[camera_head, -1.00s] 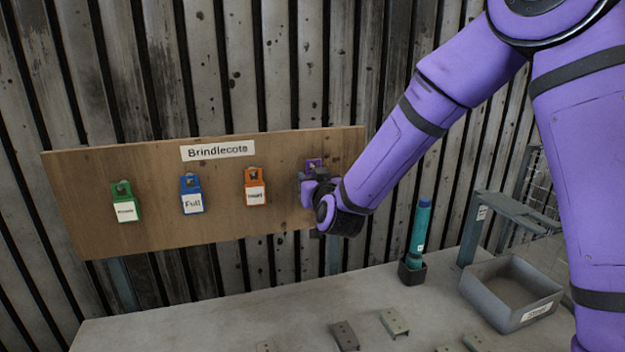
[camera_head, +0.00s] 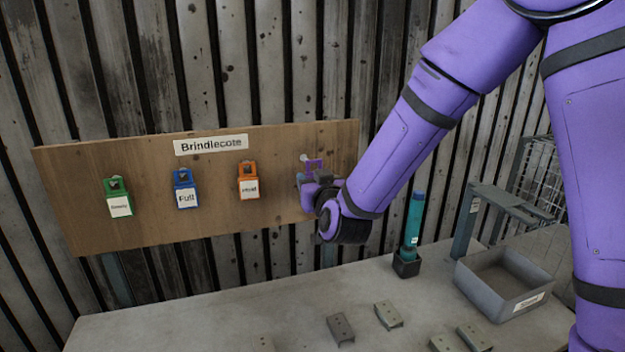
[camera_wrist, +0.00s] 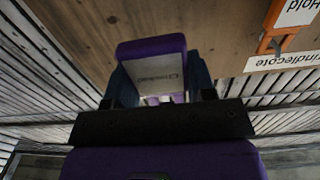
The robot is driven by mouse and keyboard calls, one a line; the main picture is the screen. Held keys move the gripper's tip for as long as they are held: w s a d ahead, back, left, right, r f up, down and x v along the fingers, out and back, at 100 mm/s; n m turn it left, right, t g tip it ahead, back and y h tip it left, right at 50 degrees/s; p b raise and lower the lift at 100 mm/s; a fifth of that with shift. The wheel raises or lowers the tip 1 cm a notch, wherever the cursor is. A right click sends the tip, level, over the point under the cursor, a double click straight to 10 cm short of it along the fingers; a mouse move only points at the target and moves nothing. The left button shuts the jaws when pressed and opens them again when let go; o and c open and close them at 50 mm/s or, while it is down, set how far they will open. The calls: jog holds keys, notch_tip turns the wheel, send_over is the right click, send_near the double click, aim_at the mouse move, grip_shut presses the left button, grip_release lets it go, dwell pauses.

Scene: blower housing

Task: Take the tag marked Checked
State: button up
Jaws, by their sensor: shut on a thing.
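The purple tag with a white label (camera_wrist: 157,75) shows between my gripper's fingers in the wrist view. Its label appears upside down and seems to read Checked. In the head view, the top of this tag (camera_head: 315,165) stands above my gripper (camera_head: 311,180), and its label is hidden. My gripper (camera_wrist: 160,82) is shut on the tag, in front of the right end of the wooden board. A pale peg (camera_head: 304,157) shows just left of the tag's top. I cannot tell for sure whether the tag is fully clear of the peg.
The wooden board (camera_head: 140,232) also holds a green tag (camera_head: 117,197), a blue tag marked Full (camera_head: 185,188) and an orange tag marked Hold (camera_head: 248,181). Below, the bench (camera_head: 210,325) carries metal brackets (camera_head: 341,329), a teal cylinder (camera_head: 413,220) and a grey bin (camera_head: 500,300).

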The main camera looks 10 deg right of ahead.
jog(key=shift+s, duration=0.1)
jog(key=s+d, duration=0.1)
jog(key=s, duration=0.6)
jog(key=shift+s+d, duration=0.3)
jog(key=shift+s, duration=0.05)
dwell(0.4)
